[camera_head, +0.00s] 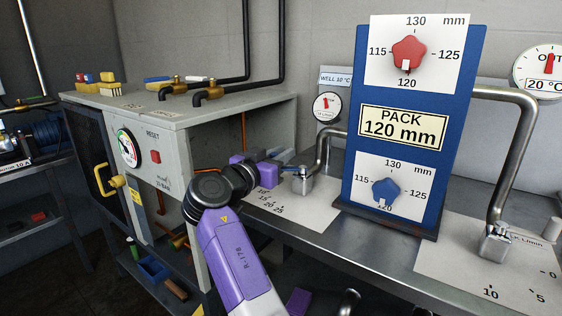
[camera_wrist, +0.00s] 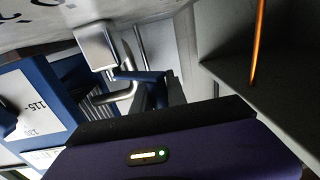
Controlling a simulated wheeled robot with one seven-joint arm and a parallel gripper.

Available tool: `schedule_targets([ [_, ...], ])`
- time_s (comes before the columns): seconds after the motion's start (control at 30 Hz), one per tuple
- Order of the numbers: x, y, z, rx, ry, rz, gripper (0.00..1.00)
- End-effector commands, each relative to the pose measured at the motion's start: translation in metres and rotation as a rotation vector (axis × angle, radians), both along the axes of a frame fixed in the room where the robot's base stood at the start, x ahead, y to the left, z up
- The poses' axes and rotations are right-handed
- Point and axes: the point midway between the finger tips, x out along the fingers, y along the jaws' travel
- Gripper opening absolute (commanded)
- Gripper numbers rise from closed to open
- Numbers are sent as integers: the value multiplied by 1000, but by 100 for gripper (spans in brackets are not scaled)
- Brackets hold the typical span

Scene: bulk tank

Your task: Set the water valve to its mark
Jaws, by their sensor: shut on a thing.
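The water valve (camera_head: 302,181) is a small metal block under a bent steel pipe, on a white plate with a printed scale (camera_head: 268,201) reading about 10 to 25. Its blue lever (camera_head: 292,168) points left, towards my gripper (camera_head: 280,161). In the wrist view, the valve's pale block (camera_wrist: 97,46) and blue lever (camera_wrist: 136,75) show, with the dark fingers of my gripper (camera_wrist: 160,92) closed at the lever's end. Part of the scale is hidden by my gripper, and I cannot make out a separate mark or the lever's exact reading.
A blue panel (camera_head: 398,130) reading "PACK 120 mm", with red (camera_head: 408,53) and blue (camera_head: 386,191) knobs, stands right of the valve. A grey cabinet (camera_head: 178,140) stands left. A second steel outlet (camera_head: 496,240) is at right. A small gauge (camera_head: 326,107) hangs behind the valve.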

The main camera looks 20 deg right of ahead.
Motion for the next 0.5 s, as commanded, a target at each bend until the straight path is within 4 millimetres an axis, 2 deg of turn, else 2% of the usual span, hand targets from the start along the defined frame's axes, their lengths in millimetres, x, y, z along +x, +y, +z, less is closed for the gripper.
schedule_targets([
  [0.4, 0, 0, 0, 1, 1, -2, 0],
  [0.43, 0, 0, 0, 0, 1, -2, 23],
  [0.5, 0, 0, 0, 1, 1, -2, 37],
])
